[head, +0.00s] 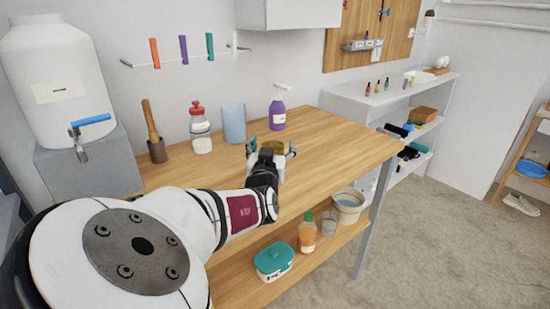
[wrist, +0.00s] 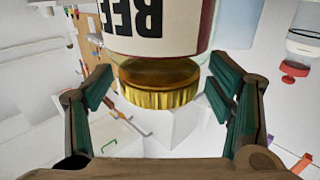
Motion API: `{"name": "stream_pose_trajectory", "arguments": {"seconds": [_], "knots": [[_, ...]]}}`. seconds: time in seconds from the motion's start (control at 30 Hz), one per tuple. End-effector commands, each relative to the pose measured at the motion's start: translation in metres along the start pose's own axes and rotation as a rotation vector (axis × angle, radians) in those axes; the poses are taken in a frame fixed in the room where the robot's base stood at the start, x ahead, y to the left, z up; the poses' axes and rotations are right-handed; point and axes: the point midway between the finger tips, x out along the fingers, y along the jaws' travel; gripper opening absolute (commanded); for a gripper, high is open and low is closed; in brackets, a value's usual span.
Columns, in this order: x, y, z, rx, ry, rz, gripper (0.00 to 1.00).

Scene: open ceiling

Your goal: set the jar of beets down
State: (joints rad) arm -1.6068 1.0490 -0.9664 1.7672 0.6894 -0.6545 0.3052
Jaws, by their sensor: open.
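The jar of beets shows close up in the wrist view (wrist: 185,45), upside down in the picture, with a gold lid and a pale label reading "BEE". In the head view, its gold lid (head: 277,146) shows just past my gripper (head: 271,150), above the wooden workbench (head: 335,140). My gripper is open, with one finger on each side of the jar. In the wrist view, gaps show between both fingers and the lid. The jar looks upright, but my gripper hides most of it in the head view, and its base is out of the wrist view.
Behind stand a pestle (head: 153,133), a red-capped bottle (head: 200,130), a blue cylinder (head: 234,123) and a purple spray bottle (head: 277,110). A white dispenser (head: 60,75) is at left. The bench's right part is clear. A lower shelf holds a teal-lidded box (head: 273,262) and containers.

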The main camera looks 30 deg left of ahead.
Motion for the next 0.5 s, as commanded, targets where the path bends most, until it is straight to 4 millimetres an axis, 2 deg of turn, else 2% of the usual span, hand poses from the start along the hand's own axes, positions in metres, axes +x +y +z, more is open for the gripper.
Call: {"name": "stream_pose_trajectory", "arguments": {"seconds": [0.1,0.13,0.43,0.5], "knots": [[0.0001,0.0003,0.0002,0.000,0.000,0.000,0.75],[0.0002,0.0003,0.0002,0.000,0.000,0.001,0.70],[0.0003,0.0005,0.0003,0.000,0.000,0.001,0.02],[0.0006,0.0005,-0.0015,0.001,0.003,0.000,0.00]]}}
